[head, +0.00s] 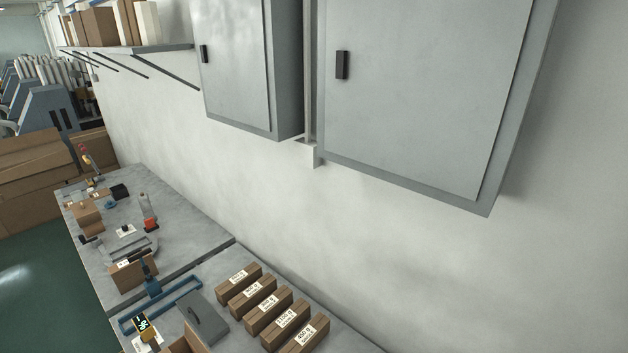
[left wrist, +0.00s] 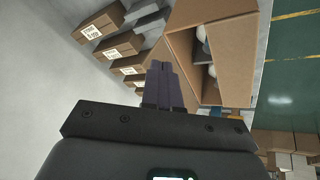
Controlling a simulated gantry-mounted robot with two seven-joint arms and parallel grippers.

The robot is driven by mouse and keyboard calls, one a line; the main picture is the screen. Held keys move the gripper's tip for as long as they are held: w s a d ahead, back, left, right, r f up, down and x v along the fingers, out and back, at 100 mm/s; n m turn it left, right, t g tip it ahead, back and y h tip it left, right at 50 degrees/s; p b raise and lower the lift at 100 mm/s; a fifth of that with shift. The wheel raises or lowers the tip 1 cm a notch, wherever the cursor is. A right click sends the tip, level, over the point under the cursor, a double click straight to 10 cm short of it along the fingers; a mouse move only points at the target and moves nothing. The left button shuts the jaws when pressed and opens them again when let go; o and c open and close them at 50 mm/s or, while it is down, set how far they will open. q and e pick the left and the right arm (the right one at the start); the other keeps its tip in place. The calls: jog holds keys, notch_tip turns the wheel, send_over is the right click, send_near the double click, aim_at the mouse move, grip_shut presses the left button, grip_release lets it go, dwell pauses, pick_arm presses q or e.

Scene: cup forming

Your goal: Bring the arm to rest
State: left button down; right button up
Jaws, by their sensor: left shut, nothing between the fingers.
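My left gripper (left wrist: 165,85) shows in the left wrist view, with its two dark fingers together and nothing between them. It points toward the bench, with labelled brown boxes (left wrist: 112,47) to its left and an open cardboard box (left wrist: 215,50) to its right. I cannot tell how far the fingertips are from these. Pale rounded items show inside the open box. Neither of my grippers is in the head view.
In the head view, several labelled brown boxes (head: 268,309) stand in a row on the grey bench (head: 180,215). Grey wall cabinets (head: 420,90) hang above.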

pick_arm(q)
jog(key=s+d+m, duration=0.3)
jog(key=s+d, duration=0.3)
jog(key=s, duration=0.1)
jog(key=s+d+r+m+g, duration=0.1)
jog(key=s+r, duration=0.3)
jog(key=s, duration=0.7)
jog(key=s+d+r+m, duration=0.1)
jog(key=s+r, duration=0.3)
jog(key=s, duration=0.7)
jog(key=shift+s+r+g+y, duration=0.15)
jog(key=shift+r+g+y, duration=0.15)
jog(key=shift+g+y, duration=0.1)
